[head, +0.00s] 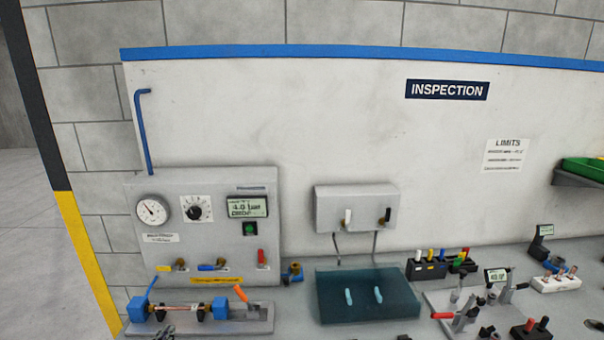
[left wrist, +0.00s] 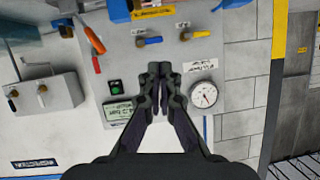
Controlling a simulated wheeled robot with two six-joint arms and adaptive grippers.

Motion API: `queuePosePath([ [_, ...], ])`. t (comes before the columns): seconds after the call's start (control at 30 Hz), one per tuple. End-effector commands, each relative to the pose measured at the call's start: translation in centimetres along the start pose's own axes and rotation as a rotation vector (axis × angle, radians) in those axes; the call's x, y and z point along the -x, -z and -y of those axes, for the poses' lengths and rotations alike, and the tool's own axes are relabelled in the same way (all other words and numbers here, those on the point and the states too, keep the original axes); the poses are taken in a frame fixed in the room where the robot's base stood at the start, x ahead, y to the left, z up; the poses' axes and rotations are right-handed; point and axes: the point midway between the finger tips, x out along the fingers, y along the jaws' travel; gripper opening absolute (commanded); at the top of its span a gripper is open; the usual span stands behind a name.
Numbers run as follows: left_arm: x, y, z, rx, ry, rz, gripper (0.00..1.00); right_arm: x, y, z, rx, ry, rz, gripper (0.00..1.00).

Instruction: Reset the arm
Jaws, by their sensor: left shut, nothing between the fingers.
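My left gripper (head: 165,333) shows only as small dark fingertips at the bottom edge of the head view, in front of the clamp fixture. In the left wrist view the left gripper (left wrist: 167,95) is shut and empty, its fingers together in front of the test panel (left wrist: 185,50). A copper tube (head: 185,307) lies level between the blue blocks of the fixture (head: 255,327), apart from the fingers as far as I can see. A dark bit at the bottom edge may be my right gripper (head: 403,337); its fingers cannot be made out.
The grey panel (head: 215,180) carries a gauge (head: 152,211), a dial and a display. Right of it are a wall box (head: 356,208) and a teal tray (head: 335,310). Several tools crowd the bench at right.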

Motion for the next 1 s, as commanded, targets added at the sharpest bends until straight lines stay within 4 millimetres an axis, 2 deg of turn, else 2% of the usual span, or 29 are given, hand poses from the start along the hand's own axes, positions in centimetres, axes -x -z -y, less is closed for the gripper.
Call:
queuePosePath([
  [0.03,0.5,-1.0,-0.2,0.003,0.008,0.038,0.0,0.0,0.7,0.0,0.0,0.0,-0.011,0.63],
  [0.13,1.6,-3.2,-0.7,-0.004,0.024,0.128,0.0,0.0,1.0,-0.1,0.0,-0.001,-0.016,0.63],
  [0.37,5.6,-8.7,-2.4,-0.033,0.025,0.385,0.0,0.0,0.3,-0.1,0.0,-0.001,-0.002,0.63],
  [0.57,10.3,-13.0,-4.4,-0.066,-0.03,0.617,0.0,0.0,-1.1,-0.1,0.001,-0.001,0.019,0.63],
  [0.77,15.9,-16.2,-6.7,-0.101,-0.136,0.837,0.0,0.0,-0.9,-0.1,0.001,-0.001,0.016,0.63],
  [0.8,16.1,-17.2,-6.9,-0.108,-0.15,0.866,0.0,-0.2,-0.8,-0.1,0.001,-0.001,0.014,0.63],
  [1.0,11.8,-23.9,-7.2,-0.106,-0.14,0.889,0.0,-0.9,-0.4,0.0,0.0,-0.001,0.006,0.63],
])
